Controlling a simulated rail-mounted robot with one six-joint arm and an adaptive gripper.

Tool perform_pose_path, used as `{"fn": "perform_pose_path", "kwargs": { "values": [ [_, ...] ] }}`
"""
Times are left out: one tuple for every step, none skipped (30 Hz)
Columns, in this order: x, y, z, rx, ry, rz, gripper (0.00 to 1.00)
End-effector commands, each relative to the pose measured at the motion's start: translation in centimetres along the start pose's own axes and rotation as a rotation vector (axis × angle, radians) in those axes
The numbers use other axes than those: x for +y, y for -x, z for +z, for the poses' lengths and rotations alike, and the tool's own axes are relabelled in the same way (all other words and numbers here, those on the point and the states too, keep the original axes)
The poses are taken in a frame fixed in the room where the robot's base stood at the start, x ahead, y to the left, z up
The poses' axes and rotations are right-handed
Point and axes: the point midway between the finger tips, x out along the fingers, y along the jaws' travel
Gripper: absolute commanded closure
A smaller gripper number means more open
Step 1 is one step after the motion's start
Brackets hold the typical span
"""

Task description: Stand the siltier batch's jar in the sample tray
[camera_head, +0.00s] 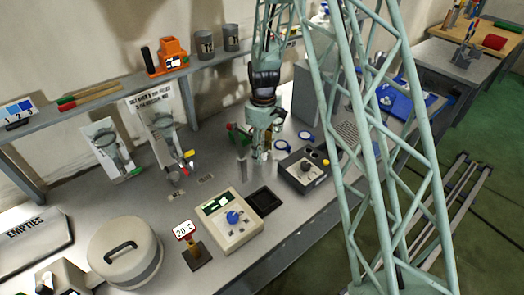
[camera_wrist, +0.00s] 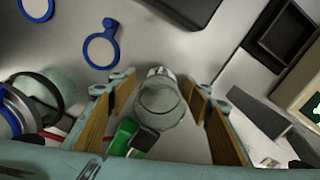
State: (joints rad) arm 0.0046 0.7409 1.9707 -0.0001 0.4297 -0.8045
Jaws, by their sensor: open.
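My gripper (camera_head: 262,150) is lowered over the bench with its fingers open. In the wrist view, a clear jar-like vessel (camera_wrist: 160,104) with a round rim lies between the open fingers (camera_wrist: 158,82), with gaps at both sides. In the head view the gripper mostly hides that vessel. A small black square tray (camera_head: 264,201) lies on the bench in front, empty as far as I see. It also shows in the wrist view (camera_wrist: 282,32). How silty the vessel is cannot be told.
A cream meter with a blue knob (camera_head: 233,220) stands left of the black tray. A dark control box (camera_head: 303,171) stands close right of my gripper. A lidded round pot (camera_head: 125,252) stands front left.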

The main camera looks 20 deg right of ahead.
Motion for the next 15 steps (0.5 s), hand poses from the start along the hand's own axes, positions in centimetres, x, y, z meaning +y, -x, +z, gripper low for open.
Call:
{"fn": "perform_pose_path", "kwargs": {
  "values": [
    [0.00,0.00,0.00,0.000,0.000,0.000,0.55],
    [0.00,0.00,0.00,0.000,0.000,0.000,0.55],
    [0.00,0.01,0.00,0.000,0.000,0.000,0.55],
    [0.00,0.01,0.00,0.000,0.000,0.000,0.55],
    [0.00,0.01,0.00,0.000,0.000,0.000,0.55],
    [0.00,0.01,0.00,0.000,0.000,0.000,0.55],
    [-0.01,0.01,0.00,0.000,0.000,0.000,0.55],
    [0.00,0.01,0.00,0.000,0.000,0.000,0.55],
    [-0.01,0.01,0.00,0.000,0.000,0.000,0.55],
    [-0.01,0.01,0.00,0.000,0.000,0.000,0.55],
    [0.00,0.01,0.00,0.000,0.000,0.000,0.55],
    [0.00,0.01,0.00,0.000,0.000,0.000,0.55],
    [0.00,0.01,0.00,0.000,0.000,0.000,0.55],
    [0.00,0.01,0.00,0.000,0.000,0.000,0.55],
    [0.00,0.02,0.00,0.000,0.000,0.000,0.56]
  ]
}}
